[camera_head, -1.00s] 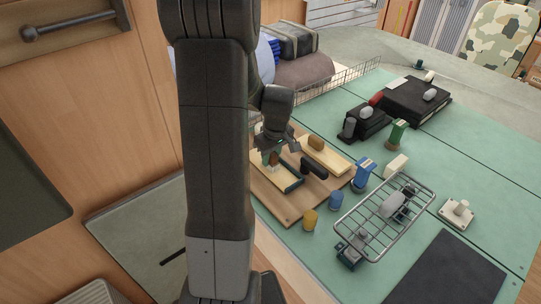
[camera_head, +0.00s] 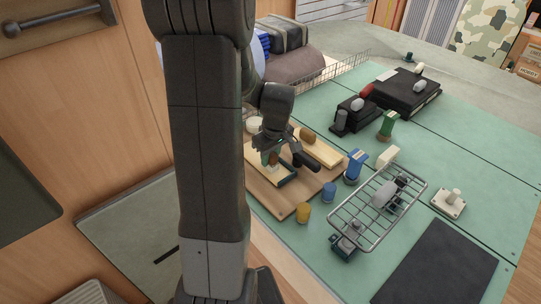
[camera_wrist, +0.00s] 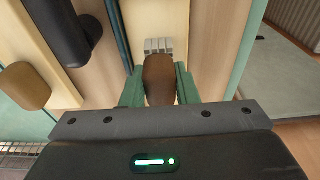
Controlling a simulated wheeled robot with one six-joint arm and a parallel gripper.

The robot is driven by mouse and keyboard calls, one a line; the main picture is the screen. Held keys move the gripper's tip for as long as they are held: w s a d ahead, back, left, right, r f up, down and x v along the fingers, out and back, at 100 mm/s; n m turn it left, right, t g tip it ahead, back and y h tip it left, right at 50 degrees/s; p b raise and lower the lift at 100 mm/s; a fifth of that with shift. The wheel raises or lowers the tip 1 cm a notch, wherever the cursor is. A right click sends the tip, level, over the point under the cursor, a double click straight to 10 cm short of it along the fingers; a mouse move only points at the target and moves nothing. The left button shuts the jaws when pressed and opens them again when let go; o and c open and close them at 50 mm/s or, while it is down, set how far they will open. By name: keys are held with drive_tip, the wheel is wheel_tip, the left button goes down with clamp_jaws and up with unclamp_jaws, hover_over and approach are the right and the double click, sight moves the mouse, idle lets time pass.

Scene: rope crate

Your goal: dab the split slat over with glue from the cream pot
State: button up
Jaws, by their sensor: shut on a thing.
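My gripper (camera_wrist: 160,88) is shut on the brown handle of a brush (camera_wrist: 160,72). The brush's pale bristles (camera_wrist: 158,45) point away from me over pale wood; contact is unclear. In the head view my gripper (camera_head: 270,158) is over a pale slat (camera_head: 258,173) with a dark edge, lying on a brown board (camera_head: 290,203). No split shows clearly in it. A second pale slat (camera_head: 325,152) lies beside it on the right, with a brown block (camera_head: 307,135) on it. A rounded cream thing (camera_head: 254,124), perhaps the cream pot, is partly hidden behind my arm.
A yellow pot (camera_head: 303,212) and a blue one (camera_head: 328,192) stand at the board's near right. A wire rack (camera_head: 375,222) is further right. A dark rounded bar (camera_wrist: 72,32) lies left of the brush. The dark mat (camera_head: 440,265) is bare.

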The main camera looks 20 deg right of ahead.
drive_tip(key=shift+s+a+f, duration=0.1)
drive_tip(key=shift+s+f, duration=0.05)
drive_tip(key=shift+s, duration=0.05)
idle(0.4)
drive_tip(key=shift+r+p, duration=0.5)
drive_tip(key=shift+r, duration=0.35)
drive_tip(key=shift+r, duration=0.1)
wheel_tip(320, 180, up, 5)
drive_tip(key=p, duration=0.3)
drive_tip(key=shift+p, duration=0.35)
drive_tip(key=shift+w, duration=0.15)
